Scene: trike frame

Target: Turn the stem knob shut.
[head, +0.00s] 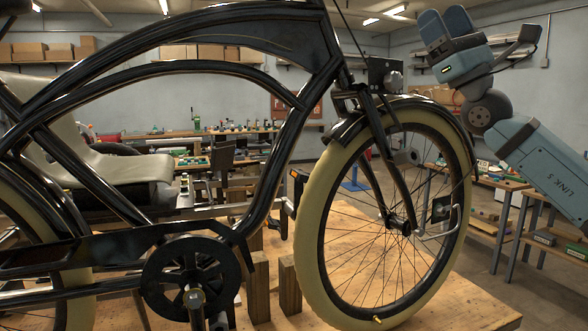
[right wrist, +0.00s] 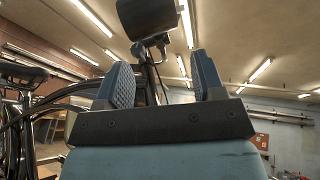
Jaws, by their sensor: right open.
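A grey round knob (head: 393,81) sits on a small dark box (head: 376,70) at the front of the black frame, above the front wheel; I take it for the stem knob. My right gripper (head: 444,25) is above and to the right of it, apart from it, with its two blue pads pointing up. In the right wrist view the right gripper (right wrist: 167,80) is open with nothing between its pads. A dark cylinder (right wrist: 147,18) shows beyond the pads at the top; I cannot tell whether it is the knob. My left gripper is not in view.
The black trike frame (head: 300,105) and front wheel (head: 325,175) stand on a wooden platform (head: 450,305). A black mudguard (head: 430,104) lies below the knob. Workbenches (head: 480,178) stand behind. The space around the right gripper looks free.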

